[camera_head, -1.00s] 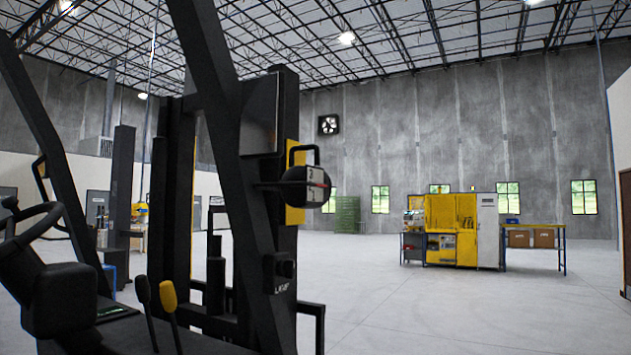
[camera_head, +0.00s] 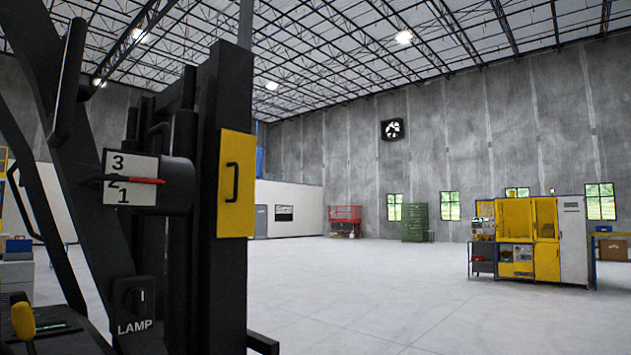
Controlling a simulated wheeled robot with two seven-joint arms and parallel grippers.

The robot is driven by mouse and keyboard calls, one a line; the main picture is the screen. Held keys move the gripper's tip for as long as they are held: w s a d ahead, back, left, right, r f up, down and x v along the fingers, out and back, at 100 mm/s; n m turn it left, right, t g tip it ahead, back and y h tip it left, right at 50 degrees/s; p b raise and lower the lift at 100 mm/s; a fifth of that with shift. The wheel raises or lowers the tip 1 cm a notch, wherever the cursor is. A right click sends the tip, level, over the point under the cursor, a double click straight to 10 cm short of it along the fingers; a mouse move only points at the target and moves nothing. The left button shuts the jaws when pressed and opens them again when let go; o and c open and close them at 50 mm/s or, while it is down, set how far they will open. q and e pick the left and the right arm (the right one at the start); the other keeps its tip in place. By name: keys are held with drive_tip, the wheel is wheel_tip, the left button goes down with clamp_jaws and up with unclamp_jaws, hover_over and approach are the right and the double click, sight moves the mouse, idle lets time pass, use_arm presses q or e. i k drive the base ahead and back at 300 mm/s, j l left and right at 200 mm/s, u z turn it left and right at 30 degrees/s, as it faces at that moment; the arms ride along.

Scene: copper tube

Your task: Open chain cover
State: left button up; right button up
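A yellow cover plate (camera_head: 236,184) with a black handle (camera_head: 232,182) sits on the side of the black forklift mast (camera_head: 208,270) in the left half of the head view. It looks closed, flat against the mast. To its left is a gauge (camera_head: 131,178) with the numbers 3, 2 and 1 and a red pointer. Neither of my grippers is in view.
Forklift frame bars and a yellow-topped lever (camera_head: 23,321) fill the left side. A yellow machine (camera_head: 531,240) stands at the right, with a green cabinet (camera_head: 415,222) and red cage (camera_head: 345,218) farther back. Grey floor (camera_head: 370,295) between is clear.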

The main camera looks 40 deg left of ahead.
sight(237, 172)
drive_tip(key=i+l+u, duration=0.1)
drive_tip(key=i+u, duration=0.15)
drive_tip(key=i, duration=0.3)
drive_tip(key=i+l+u, duration=0.25)
drive_tip(key=i, duration=0.3)
drive_tip(key=i+l+u, duration=0.25)
drive_tip(key=i, duration=0.25)
